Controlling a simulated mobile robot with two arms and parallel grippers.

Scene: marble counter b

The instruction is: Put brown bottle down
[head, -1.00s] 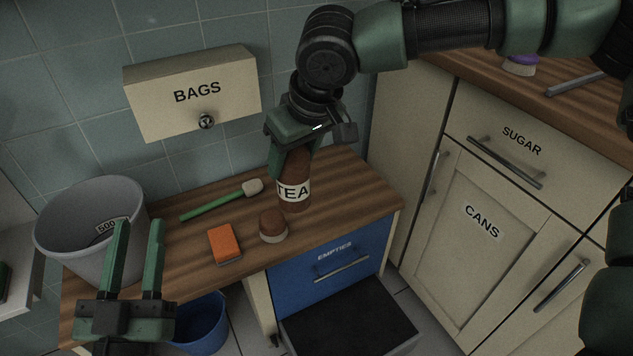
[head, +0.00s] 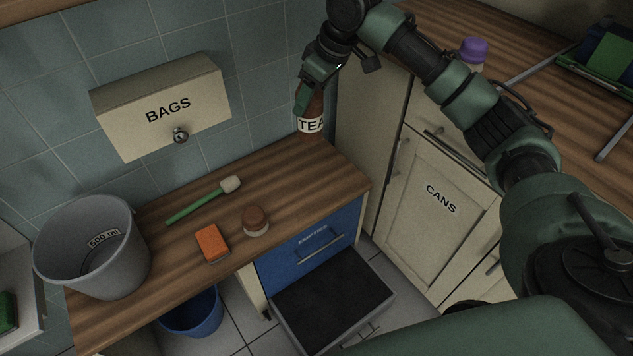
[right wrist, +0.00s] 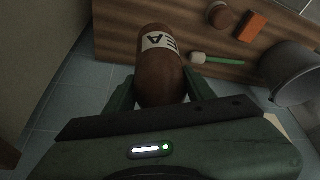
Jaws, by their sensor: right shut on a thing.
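The brown bottle (head: 311,118) with a white TEA label is near the back right of the wooden counter (head: 290,185), close to the tiled wall. My right gripper (head: 306,96) is shut on it from above. In the right wrist view the bottle (right wrist: 160,75) lies between the two fingers of my right gripper (right wrist: 160,92). I cannot tell whether the bottle's base touches the counter. My left gripper is out of view.
A brown-topped jar (head: 255,221), an orange sponge (head: 212,242), a green-handled brush (head: 203,201) and a grey bucket (head: 95,250) stand on the counter. The blue EMPTIES drawer (head: 310,245) is below. The counter's right part is clear.

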